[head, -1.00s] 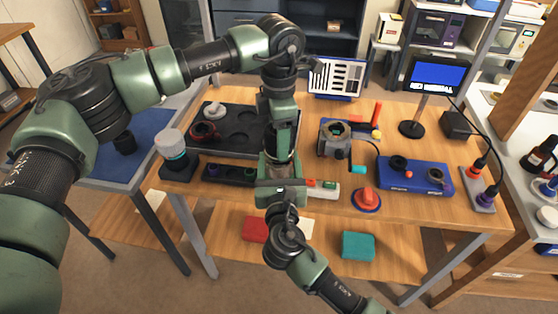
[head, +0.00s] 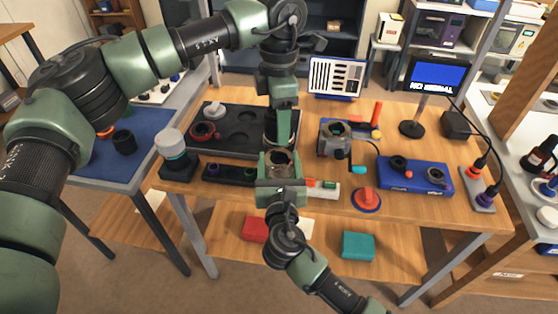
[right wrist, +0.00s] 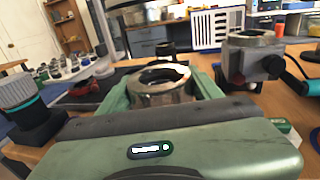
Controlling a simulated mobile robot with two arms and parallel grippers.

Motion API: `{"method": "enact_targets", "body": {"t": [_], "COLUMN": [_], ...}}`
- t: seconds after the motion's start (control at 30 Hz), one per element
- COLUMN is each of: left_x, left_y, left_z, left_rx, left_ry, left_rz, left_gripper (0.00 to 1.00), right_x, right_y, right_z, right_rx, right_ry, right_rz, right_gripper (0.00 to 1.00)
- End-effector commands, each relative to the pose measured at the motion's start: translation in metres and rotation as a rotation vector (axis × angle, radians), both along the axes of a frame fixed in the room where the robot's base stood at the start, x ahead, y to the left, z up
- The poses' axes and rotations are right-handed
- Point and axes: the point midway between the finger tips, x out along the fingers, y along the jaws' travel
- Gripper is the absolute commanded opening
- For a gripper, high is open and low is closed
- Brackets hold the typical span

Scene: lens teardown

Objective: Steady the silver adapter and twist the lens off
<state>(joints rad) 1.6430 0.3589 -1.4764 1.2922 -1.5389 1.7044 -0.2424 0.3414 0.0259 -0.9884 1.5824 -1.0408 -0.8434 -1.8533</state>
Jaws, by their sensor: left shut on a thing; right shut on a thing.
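The silver adapter (head: 282,160) sits between the jaws of my right gripper (head: 281,164), which is shut on it above the front of the workbench. In the right wrist view the adapter (right wrist: 162,84) is a metal ring with its open top uncovered, flanked by green fingers. My left gripper (head: 281,126) is above and behind it in the head view, pointing down and shut on the dark lens (head: 271,127). The gripper partly covers the lens. The lens is apart from the adapter. My left gripper is not clearly seen in the right wrist view.
A black tray (head: 234,146) with round recesses lies at left, holding a red-ringed part (head: 203,131). A capped cylinder (head: 172,144) stands at the front left. A grey clamp device (head: 334,138) and a blue fixture (head: 415,178) are to the right.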

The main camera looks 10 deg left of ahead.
Motion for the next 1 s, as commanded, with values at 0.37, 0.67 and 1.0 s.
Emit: {"method": "enact_targets", "body": {"t": [0.37, 0.67, 1.0], "left_x": [0.000, 0.000, 0.000], "left_y": [0.000, 0.000, 0.000], "left_z": [0.005, 0.005, 0.022], "left_rx": [-0.001, -0.001, -0.001], "left_ry": [-0.002, 0.000, 0.000], "left_rz": [-0.001, -0.001, -0.001], "left_gripper": [0.00, 0.00, 0.00], "right_x": [0.000, 0.000, -0.019], "right_y": [0.000, 0.000, -0.004], "right_z": [-0.001, 0.000, 0.008], "right_rx": [-0.001, 0.000, 0.000], "right_ry": [0.003, 0.001, 0.002], "right_rz": [-0.001, 0.000, 0.000], "right_gripper": [0.81, 0.90, 0.90]}}
